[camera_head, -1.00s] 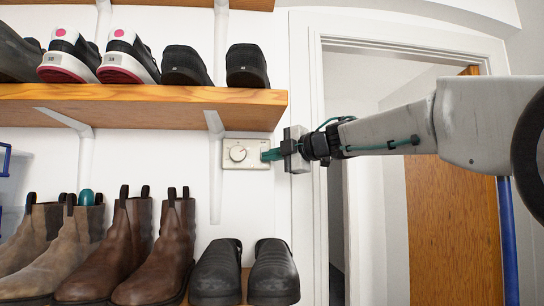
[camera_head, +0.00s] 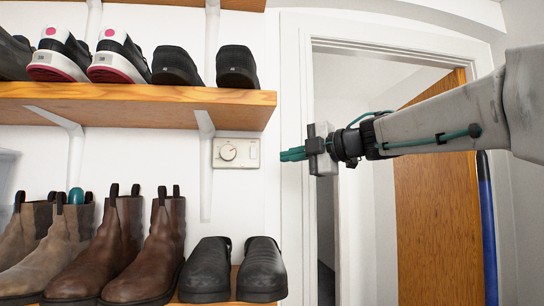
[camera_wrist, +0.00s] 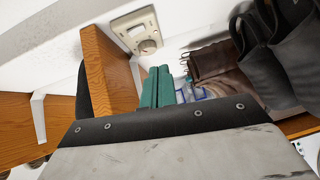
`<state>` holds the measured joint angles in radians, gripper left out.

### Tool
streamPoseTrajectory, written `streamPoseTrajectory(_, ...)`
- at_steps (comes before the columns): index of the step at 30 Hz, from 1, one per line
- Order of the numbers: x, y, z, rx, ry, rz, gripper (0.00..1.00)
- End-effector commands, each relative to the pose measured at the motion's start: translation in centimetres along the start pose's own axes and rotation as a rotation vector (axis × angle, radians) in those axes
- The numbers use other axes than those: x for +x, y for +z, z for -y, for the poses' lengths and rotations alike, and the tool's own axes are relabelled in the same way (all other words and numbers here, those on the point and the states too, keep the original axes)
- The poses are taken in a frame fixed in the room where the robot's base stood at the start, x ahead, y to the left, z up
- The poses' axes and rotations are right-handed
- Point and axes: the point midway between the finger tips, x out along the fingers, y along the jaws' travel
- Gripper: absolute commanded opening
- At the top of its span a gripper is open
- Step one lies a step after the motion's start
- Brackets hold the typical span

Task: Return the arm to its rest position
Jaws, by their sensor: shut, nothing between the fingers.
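My arm reaches in from the right in the head view. My gripper (camera_head: 292,154) has teal fingers that are shut with nothing between them. It is in front of the door frame, apart from the wall dial, and points left. In the wrist view the teal fingers (camera_wrist: 156,88) lie together side by side. The wall dial (camera_head: 236,153) is a cream plate with a round knob, to the left of the fingers. It also shows in the wrist view (camera_wrist: 134,31).
A wooden shelf (camera_head: 130,106) with several shoes is on the left wall. Brown boots (camera_head: 157,245) and black clogs (camera_head: 262,268) stand below. A wooden door (camera_head: 437,215) and a blue pole (camera_head: 487,235) are on the right, behind my arm.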

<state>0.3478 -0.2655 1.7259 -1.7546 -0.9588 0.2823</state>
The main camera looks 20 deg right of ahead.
Motion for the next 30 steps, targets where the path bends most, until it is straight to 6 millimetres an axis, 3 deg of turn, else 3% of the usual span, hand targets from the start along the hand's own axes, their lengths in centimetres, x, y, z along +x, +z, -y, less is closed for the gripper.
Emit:
streamPoseTrajectory(6, -1.5, 0.0, 0.2, 0.000, 0.001, 0.000, 0.00)
streamPoseTrajectory(23, -1.4, 0.0, 0.2, -0.007, 0.003, 0.005, 0.00)
streamPoseTrajectory(26, -1.5, 1.4, -0.5, -0.008, 0.039, 0.073, 0.00)
streamPoseTrajectory(30, -2.3, 6.5, -1.0, 0.099, 0.177, 0.300, 0.00)
